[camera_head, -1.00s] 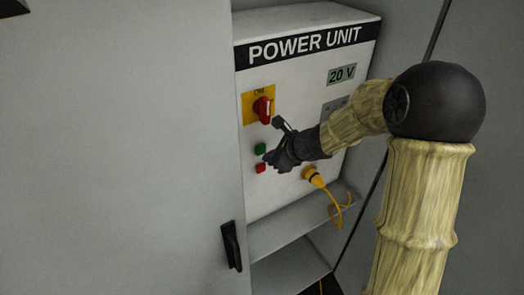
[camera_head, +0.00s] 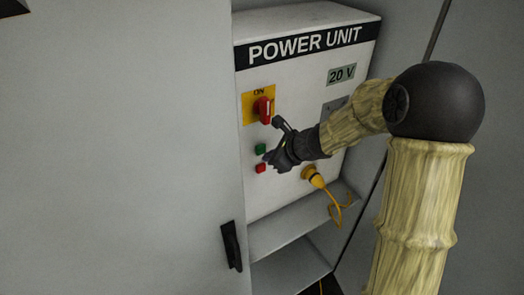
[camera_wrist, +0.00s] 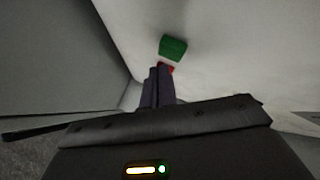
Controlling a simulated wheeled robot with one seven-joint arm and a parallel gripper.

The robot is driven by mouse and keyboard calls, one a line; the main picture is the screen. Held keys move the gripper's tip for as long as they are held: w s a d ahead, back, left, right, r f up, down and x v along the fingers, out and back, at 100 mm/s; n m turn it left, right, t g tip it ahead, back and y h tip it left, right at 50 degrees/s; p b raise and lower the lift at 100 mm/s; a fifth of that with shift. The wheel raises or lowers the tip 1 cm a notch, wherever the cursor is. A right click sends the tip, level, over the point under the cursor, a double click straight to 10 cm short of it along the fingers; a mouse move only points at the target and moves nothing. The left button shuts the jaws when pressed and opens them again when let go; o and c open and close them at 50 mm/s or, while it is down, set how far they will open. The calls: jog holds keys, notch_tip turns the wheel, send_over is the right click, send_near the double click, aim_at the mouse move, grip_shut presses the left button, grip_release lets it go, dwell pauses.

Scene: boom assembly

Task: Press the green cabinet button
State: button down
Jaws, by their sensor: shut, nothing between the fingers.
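The green button (camera_head: 260,149) sits on the white front of the power unit (camera_head: 300,85), above a red button (camera_head: 261,168) and below a red rotary switch. My gripper (camera_head: 266,160) is shut and empty, its tip close to the panel beside the two buttons. In the wrist view the green button (camera_wrist: 172,47) shows just beyond the shut fingertips (camera_wrist: 160,68), and a bit of the red button (camera_wrist: 171,70) shows behind them. I cannot tell whether the fingertips touch the panel.
The red rotary switch (camera_head: 264,110) on its yellow plate is above the green button. A yellow plug (camera_head: 314,177) with a hanging cable is at the lower right of the panel. The grey cabinet door (camera_head: 120,150) with a black handle (camera_head: 231,246) stands at left. A display reads 20 V.

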jog(key=shift+w+a, duration=0.25)
jog(key=shift+w, duration=0.05)
jog(key=shift+w+a, duration=0.25)
jog(key=shift+w, duration=0.15)
dwell(1.0)
jog(key=shift+s+d, duration=0.1)
jog(key=shift+s+d+b, duration=0.35)
jog(key=shift+s+d, duration=0.05)
jog(key=shift+s, duration=0.25)
jog(key=s+d, duration=0.1)
jog(key=s+d+b, duration=0.1)
jog(key=s+b, duration=0.1)
jog(key=s, duration=0.1)
jog(key=shift+s+d, duration=0.1)
jog(key=shift+d, duration=0.3)
dwell(0.3)
dwell(0.6)
